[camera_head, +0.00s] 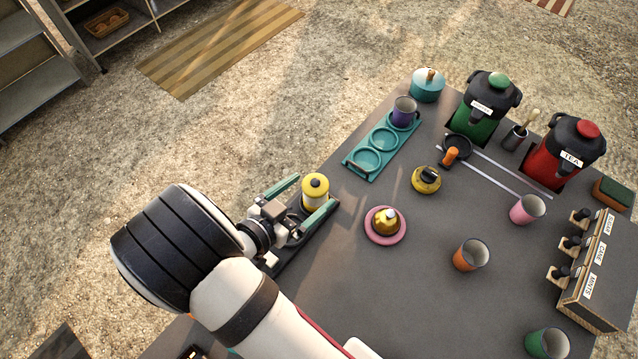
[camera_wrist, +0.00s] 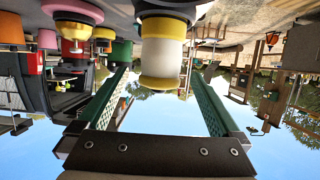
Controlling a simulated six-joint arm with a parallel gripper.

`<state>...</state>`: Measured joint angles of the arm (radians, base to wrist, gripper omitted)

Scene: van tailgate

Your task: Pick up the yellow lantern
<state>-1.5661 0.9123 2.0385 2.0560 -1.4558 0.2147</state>
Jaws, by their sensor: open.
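The yellow lantern (camera_head: 315,193), with a pale middle band and a dark knob on top, stands upright at the left edge of the grey table. My gripper (camera_head: 300,197) is level with it, its two green fingers open, one on either side of the lantern. In the wrist view the lantern (camera_wrist: 162,52) appears upside down between the open fingers of my gripper (camera_wrist: 160,92). No contact between the fingers and the lantern can be made out.
A pink saucer (camera_head: 372,236) with a gold object stands right of the lantern. A teal tray (camera_head: 358,165) with a purple mug (camera_head: 404,112) lies behind. A yellow-and-black round item (camera_head: 426,180) and an orange cup (camera_head: 470,255) are farther right. The front middle of the table is clear.

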